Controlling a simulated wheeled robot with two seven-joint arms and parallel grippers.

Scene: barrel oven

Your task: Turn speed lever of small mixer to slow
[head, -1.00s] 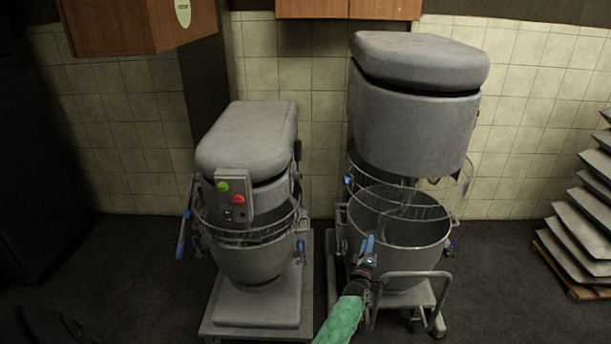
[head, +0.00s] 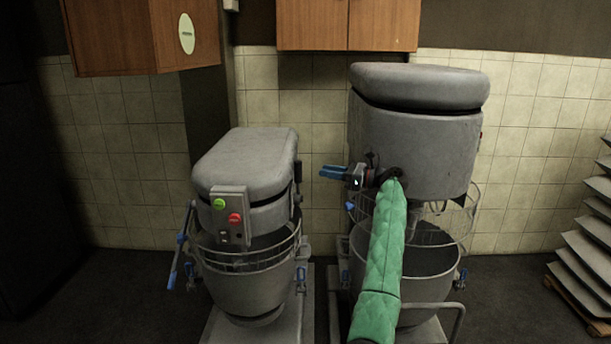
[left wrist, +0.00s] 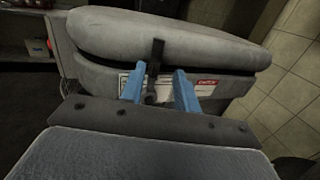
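The small mixer (head: 245,165) stands on the left in the head view, with a grey domed top and a bowl below. The speed lever, a black upright handle (left wrist: 155,58), shows on the mixer's side in the left wrist view. Part of it seems to show as a dark bit (head: 298,172) at the mixer's right edge. My left gripper (head: 329,172) points left at that side, a little apart from it. In the left wrist view its blue fingers (left wrist: 160,88) are spread, with the lever between them in the picture; nothing is gripped. My right gripper is not in view.
The large mixer (head: 415,125) stands right behind my left arm, with a bowl (head: 440,262) and wire guard. A control box (head: 230,215) sits on the small mixer's front. Wooden cabinets (head: 345,25) hang above. Stacked trays (head: 590,245) stand at right.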

